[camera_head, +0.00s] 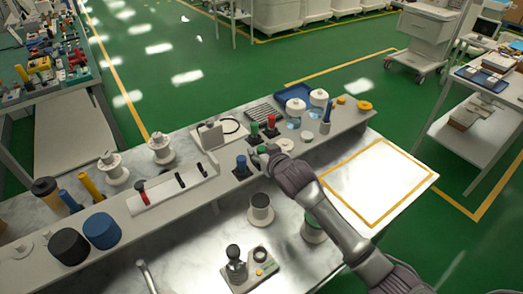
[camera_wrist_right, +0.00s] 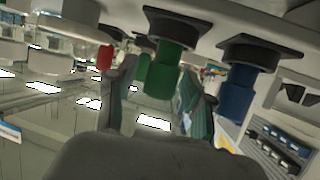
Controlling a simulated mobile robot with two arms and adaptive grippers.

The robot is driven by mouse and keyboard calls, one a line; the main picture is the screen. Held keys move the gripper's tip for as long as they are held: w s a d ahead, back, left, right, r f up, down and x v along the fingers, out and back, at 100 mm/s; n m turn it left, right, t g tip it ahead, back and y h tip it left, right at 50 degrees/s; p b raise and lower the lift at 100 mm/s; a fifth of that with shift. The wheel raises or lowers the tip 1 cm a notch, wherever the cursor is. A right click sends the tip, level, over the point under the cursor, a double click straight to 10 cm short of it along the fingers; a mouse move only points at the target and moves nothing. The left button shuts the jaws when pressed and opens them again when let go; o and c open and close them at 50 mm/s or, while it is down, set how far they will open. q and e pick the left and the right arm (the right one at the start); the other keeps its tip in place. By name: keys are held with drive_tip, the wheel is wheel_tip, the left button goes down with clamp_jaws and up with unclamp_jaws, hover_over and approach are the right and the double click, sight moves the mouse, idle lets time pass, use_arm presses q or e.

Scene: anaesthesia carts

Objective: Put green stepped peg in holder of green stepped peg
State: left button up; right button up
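The green stepped peg (camera_wrist_right: 165,55) stands in a square black holder (camera_wrist_right: 178,22) in the right wrist view, where the scene appears upside down. My left gripper is not in view.
A blue peg (camera_head: 241,164) in a black holder stands close beside the gripper. Another green peg (camera_head: 254,131) and a red peg (camera_head: 271,122) stand just behind. White bottles (camera_head: 295,107) are farther right. The yellow-framed white surface (camera_head: 378,182) is clear.

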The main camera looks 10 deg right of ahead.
drive_tip(key=shift+r, duration=0.25)
drive_tip(key=shift+s, duration=0.35)
drive_tip(key=b+v, duration=0.1)
drive_tip(key=v, duration=1)
drive_tip(key=shift+r, duration=0.2)
drive_tip(key=shift+s+d, duration=0.1)
drive_tip(key=shift+s, duration=0.05)
